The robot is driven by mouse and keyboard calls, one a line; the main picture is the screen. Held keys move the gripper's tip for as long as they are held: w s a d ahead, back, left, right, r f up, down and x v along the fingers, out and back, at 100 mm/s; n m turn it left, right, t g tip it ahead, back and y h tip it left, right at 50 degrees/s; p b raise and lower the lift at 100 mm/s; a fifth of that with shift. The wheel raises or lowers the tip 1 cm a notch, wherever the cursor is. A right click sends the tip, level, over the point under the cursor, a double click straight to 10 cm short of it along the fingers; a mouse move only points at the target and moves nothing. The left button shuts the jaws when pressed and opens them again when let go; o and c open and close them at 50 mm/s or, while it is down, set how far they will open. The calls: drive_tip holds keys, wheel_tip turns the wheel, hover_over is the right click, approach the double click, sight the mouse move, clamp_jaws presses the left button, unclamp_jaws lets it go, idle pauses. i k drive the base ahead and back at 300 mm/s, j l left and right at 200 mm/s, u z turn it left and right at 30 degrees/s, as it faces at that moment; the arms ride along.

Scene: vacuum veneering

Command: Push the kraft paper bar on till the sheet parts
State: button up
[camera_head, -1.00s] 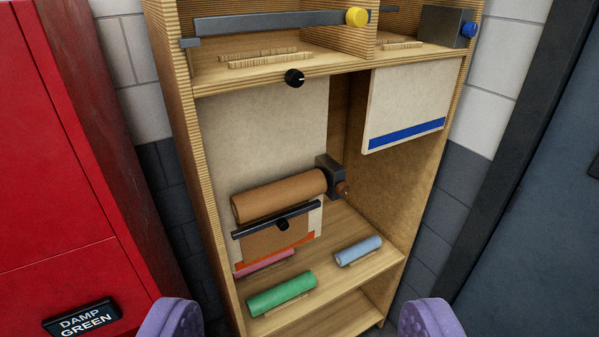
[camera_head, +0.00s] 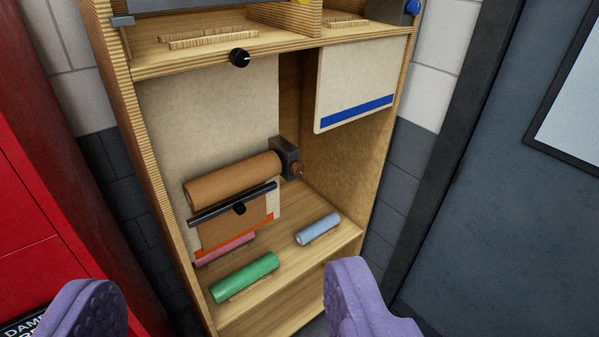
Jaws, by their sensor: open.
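The kraft paper bar (camera_head: 222,207) is a dark strip with a round black knob (camera_head: 239,208). It lies across the brown kraft sheet, just under the kraft roll (camera_head: 232,177). The kraft sheet (camera_head: 230,231) hangs below the bar in one piece with the roll, as far as I can see, over a pale backing with an orange band (camera_head: 262,219) at its foot. My gripper (camera_head: 226,300) is open and empty. Its two purple padded fingers stand wide apart at the bottom of the view, in front of and below the bar, touching nothing I can see.
A wooden cabinet (camera_head: 158,170) encloses the roll. Green (camera_head: 245,277), blue (camera_head: 318,229) and pink (camera_head: 226,247) rolls lie on its shelf. A blue-edged panel (camera_head: 362,86) hangs at upper right. A red cabinet (camera_head: 28,205) stands left, a dark door (camera_head: 490,190) right.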

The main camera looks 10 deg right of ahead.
sight(237, 204)
drive_tip(key=i+l, duration=0.15)
drive_tip(key=i, duration=0.5)
drive_tip(key=i+l+z, duration=0.15)
drive_tip(key=i, duration=0.5)
